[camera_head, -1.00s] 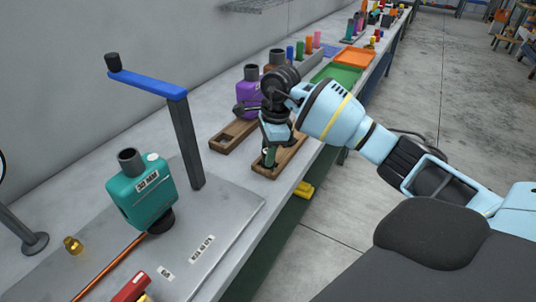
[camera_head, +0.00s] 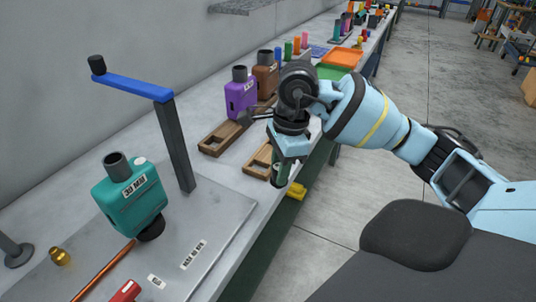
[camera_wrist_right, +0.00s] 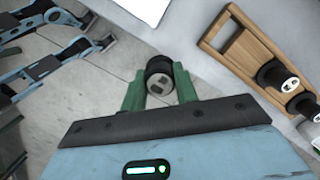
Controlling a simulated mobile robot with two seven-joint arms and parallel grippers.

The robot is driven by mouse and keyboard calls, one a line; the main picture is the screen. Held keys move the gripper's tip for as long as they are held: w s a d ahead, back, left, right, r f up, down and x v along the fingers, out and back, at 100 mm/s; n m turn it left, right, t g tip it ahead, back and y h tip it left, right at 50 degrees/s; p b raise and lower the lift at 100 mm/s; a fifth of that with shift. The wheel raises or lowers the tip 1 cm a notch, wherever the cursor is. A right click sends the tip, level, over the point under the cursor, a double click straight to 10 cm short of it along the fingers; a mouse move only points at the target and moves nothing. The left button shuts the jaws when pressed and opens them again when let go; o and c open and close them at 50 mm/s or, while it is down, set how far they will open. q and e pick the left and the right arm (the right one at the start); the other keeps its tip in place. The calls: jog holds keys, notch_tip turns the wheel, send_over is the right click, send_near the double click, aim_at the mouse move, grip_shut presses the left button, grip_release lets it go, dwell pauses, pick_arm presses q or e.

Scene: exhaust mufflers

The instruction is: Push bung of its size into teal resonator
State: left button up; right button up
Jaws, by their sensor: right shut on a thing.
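The teal resonator (camera_head: 130,199) stands on the metal plate at the left in the head view. It has a dark open neck (camera_head: 117,164) on top, a small white cap beside it and a dark end low on its right. My right gripper (camera_head: 281,178) points down, to the right of the resonator and well apart from it. In the right wrist view its green fingers (camera_wrist_right: 159,85) are shut on a short dark bung with a grey end face (camera_wrist_right: 161,84). My left gripper is out of view.
A wooden holder (camera_wrist_right: 247,55) with more dark bungs lies near the bench edge. Purple (camera_head: 240,98) and brown (camera_head: 265,82) resonators stand farther back. A post with a blue arm (camera_head: 133,84) rises beside the teal resonator. A copper rod and brass fitting (camera_head: 60,257) lie at front left.

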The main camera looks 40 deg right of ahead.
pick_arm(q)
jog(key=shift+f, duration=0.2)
pick_arm(e)
jog(key=shift+s+a+r, duration=0.1)
jog(key=shift+s+a, duration=0.1)
jog(key=shift+s, duration=0.6)
jog(key=shift+s+a+r, duration=0.1)
jog(key=shift+s+a, duration=0.1)
jog(key=shift+s, duration=0.6)
jog(key=shift+s+a, duration=0.2)
jog(key=shift+s, duration=0.6)
